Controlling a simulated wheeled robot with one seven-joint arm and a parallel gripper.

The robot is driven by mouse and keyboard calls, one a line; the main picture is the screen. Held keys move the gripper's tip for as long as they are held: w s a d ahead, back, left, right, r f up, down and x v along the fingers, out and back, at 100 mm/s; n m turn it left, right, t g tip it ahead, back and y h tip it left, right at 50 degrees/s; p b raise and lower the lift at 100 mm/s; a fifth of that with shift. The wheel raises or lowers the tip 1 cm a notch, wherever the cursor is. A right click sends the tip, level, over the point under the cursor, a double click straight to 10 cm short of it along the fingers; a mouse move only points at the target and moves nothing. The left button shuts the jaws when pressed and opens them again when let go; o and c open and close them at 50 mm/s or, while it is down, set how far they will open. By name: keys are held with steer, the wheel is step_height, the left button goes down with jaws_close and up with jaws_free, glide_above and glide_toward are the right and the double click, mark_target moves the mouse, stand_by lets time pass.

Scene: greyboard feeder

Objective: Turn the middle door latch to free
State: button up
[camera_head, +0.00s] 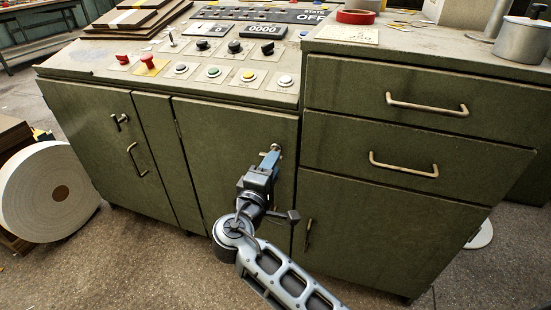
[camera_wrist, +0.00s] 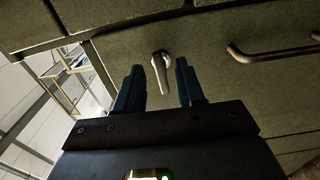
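The middle door latch (camera_head: 276,148) is a small metal lever near the top right of the middle green door (camera_head: 225,160). My gripper (camera_head: 269,161) is directly in front of it, and my gripper and arm hide the lower right of that door. In the wrist view, the latch (camera_wrist: 161,72) shows as a round pivot with a short lever pointing toward my gripper. The two dark blue fingers of my gripper (camera_wrist: 159,80) are spread, one on each side of the lever, with visible gaps and no clear contact.
A bar handle (camera_wrist: 275,48) is at the right in the wrist view. The left door has its own latch (camera_head: 121,121) and handle (camera_head: 135,160). Drawers (camera_head: 400,105) stand at the right. The control panel (camera_head: 215,70) is above. A large white roll (camera_head: 30,195) lies at left.

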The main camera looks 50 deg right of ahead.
steer(key=shift+v, duration=2)
steer(key=s+a+f+n+t+y, duration=0.3)
steer(key=s+f+y, duration=0.25)
steer(key=f, duration=0.35)
steer(key=s+a+f+m+t+y, duration=0.1)
steer(key=s+a+y, duration=0.4)
steer(key=s, duration=0.4)
steer(key=s+a+m+t+y, duration=0.1)
steer(key=s+a+t+y, duration=0.1)
steer(key=s+a+y, duration=0.6)
steer(key=s+r+m+t+h, duration=0.25)
steer(key=s+r+m, duration=0.25)
steer(key=s+r, duration=0.75)
step_height(320, 180, up, 21)
steer(key=w+y+p, duration=0.1)
steer(key=p, duration=1.9)
steer(key=shift+w+r, duration=0.15)
steer(key=shift+w, duration=0.25)
